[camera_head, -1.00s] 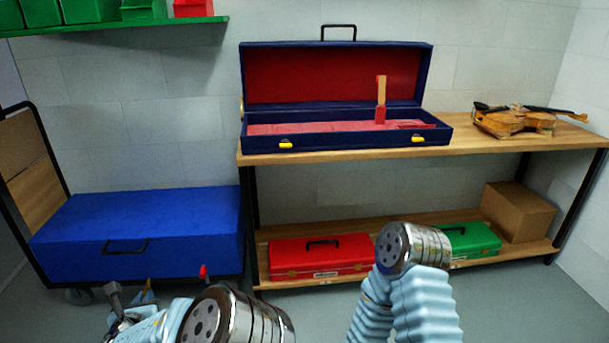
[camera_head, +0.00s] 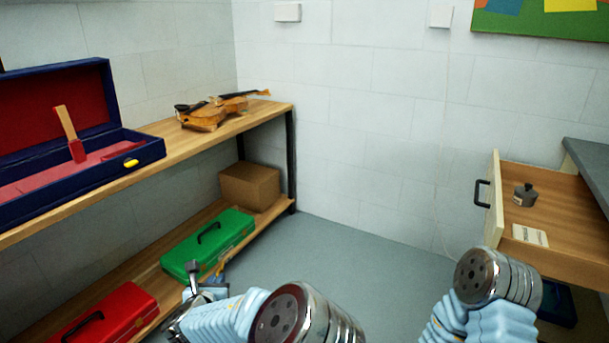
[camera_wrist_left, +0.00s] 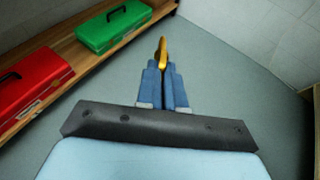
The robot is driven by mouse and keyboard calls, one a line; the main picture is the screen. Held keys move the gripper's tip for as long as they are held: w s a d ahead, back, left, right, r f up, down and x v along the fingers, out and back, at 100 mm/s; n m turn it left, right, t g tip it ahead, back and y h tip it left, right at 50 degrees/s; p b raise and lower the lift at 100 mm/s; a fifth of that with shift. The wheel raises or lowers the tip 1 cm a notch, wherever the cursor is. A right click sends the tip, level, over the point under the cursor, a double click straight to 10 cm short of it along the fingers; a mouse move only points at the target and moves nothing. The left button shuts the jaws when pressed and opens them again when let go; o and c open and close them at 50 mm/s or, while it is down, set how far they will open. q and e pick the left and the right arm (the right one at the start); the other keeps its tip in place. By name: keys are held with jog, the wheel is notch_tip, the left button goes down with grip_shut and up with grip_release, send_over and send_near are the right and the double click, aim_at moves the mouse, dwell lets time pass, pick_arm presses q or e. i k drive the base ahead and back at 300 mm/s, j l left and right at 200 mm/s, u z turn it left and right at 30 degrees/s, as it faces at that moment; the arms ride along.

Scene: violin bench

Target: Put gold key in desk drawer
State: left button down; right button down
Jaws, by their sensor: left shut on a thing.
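The gold key (camera_wrist_left: 161,52) sticks out from between the blue fingertips of my left gripper (camera_wrist_left: 165,75) in the left wrist view. My left gripper is shut on it. In the head view my left gripper (camera_head: 218,272) is low at the left of centre, over the floor in front of the shelf, and I cannot make out the key there. The desk drawer (camera_head: 494,199) is at the right, pulled open, with a black handle on its pale front. My left gripper is well to the left of it. My right arm shows in front of the drawer, but its gripper is out of view.
A dark ink bottle (camera_head: 525,195) and a pale card (camera_head: 530,236) lie inside the drawer. The grey desk top (camera_head: 592,160) is above it. At the left, a wooden shelf holds a violin case (camera_head: 140,158), a violin (camera_head: 205,116) and toolboxes. The floor between is clear.

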aim_at(523, 217)
jog(key=i+j, duration=0.2)
jog(key=i, duration=0.2)
jog(key=i+j+z, duration=0.1)
jog(key=i, duration=0.35)
jog(key=i+j, duration=0.35)
jog(key=i+z, duration=0.4)
jog(key=i+j+z, duration=0.2)
jog(key=i+z, duration=0.25)
jog(key=i+j+z, duration=0.4)
jog(key=k+l, duration=0.05)
jog(key=l, duration=0.05)
